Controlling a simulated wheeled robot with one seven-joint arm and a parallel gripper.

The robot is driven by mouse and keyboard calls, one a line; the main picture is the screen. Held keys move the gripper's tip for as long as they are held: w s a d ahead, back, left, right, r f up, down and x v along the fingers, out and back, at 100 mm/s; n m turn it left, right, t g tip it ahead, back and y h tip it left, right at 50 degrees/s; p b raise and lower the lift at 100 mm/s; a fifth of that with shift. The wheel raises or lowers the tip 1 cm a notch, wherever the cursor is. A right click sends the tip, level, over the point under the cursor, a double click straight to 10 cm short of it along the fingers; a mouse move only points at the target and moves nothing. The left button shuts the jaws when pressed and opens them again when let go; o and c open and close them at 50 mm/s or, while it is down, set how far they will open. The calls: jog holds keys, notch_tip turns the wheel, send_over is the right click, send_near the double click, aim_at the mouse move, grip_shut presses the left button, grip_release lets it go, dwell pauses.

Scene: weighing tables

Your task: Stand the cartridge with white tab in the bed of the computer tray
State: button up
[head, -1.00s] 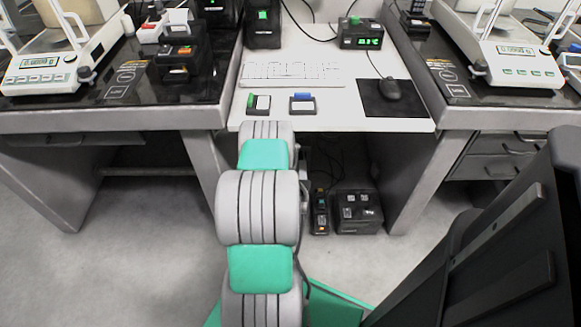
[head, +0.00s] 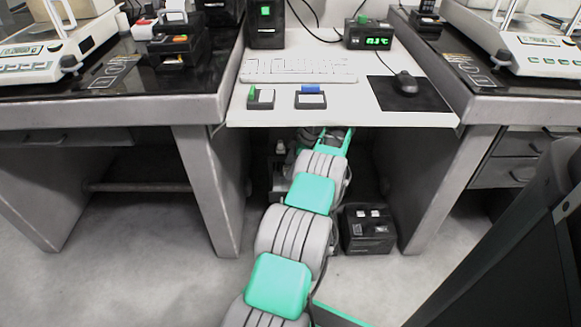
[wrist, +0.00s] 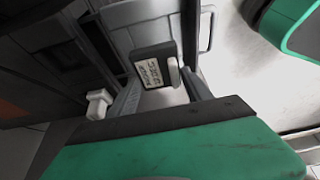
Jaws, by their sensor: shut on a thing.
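The cartridge with white tab (wrist: 152,68) is dark, with a pale, written label. In the wrist view its white tab (wrist: 173,72) shows at its right side. My gripper (wrist: 163,88) is shut on this cartridge; its grey fingers are on either side. In the head view my arm reaches low, at the front edge of the computer tray (head: 400,119), and the gripper and held cartridge cannot be made out there. The tray is a white shelf. A green-tabbed cartridge (head: 261,98) and a blue-tabbed cartridge (head: 310,98) rest near its front edge. I cannot make out an empty bed.
A keyboard (head: 300,70), a mouse (head: 406,82) on a black mat (head: 385,95) and a green-lit display box (head: 368,36) stand on the tray. Dark-topped tables with balances (head: 530,50) flank it. A black box (head: 367,230) sits on the floor below, near my arm.

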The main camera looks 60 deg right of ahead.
jog(key=shift+s+d+r, duration=0.1)
jog(key=shift+s+d, duration=0.1)
jog(key=shift+s, duration=0.1)
jog(key=shift+f+b, duration=0.4)
jog(key=shift+b, duration=0.15)
notch_tip(320, 180, down, 4)
jog(key=b, duration=0.3)
jog(key=shift+r, duration=0.15)
jog(key=shift+f, duration=0.4)
jog(key=shift+d+f, duration=0.1)
jog(key=shift+f, duration=0.25)
dwell(1.0)
jog(key=o, duration=1.5)
jog(key=shift+c, duration=0.2)
jog(key=shift+o, duration=0.3)
jog(key=o, duration=0.3)
